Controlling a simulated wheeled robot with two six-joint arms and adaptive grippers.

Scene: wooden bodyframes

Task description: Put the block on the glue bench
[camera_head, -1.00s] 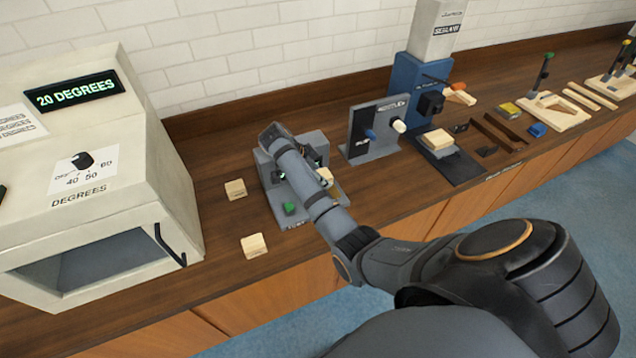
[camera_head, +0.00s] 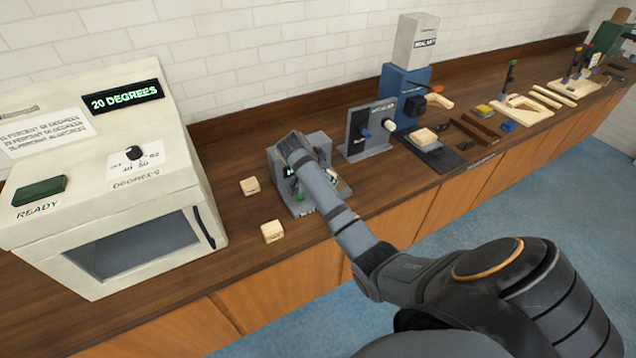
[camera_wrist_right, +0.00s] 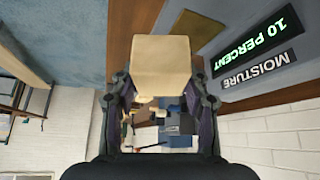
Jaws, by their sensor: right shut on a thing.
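In the right wrist view, a pale wooden block (camera_wrist_right: 162,66) is held between the two fingers of my right gripper (camera_wrist_right: 160,92), which is shut on it. Beside it a green display reads 10 PERCENT, above a MOISTURE label (camera_wrist_right: 258,70). In the head view my right arm reaches over a grey bench device (camera_head: 318,148); the arm hides the gripper and held block there. Farther right, a dark plate (camera_head: 446,160) bears another pale block (camera_head: 424,136). I cannot tell which station is the glue bench. My left gripper is out of view.
Two loose pale blocks (camera_head: 250,186) (camera_head: 272,231) lie left of the grey device. A white oven-like box (camera_head: 110,185) stands at the left. A grey upright panel (camera_head: 368,132), a blue machine (camera_head: 405,88) and wooden frame parts (camera_head: 525,108) stand to the right along the counter.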

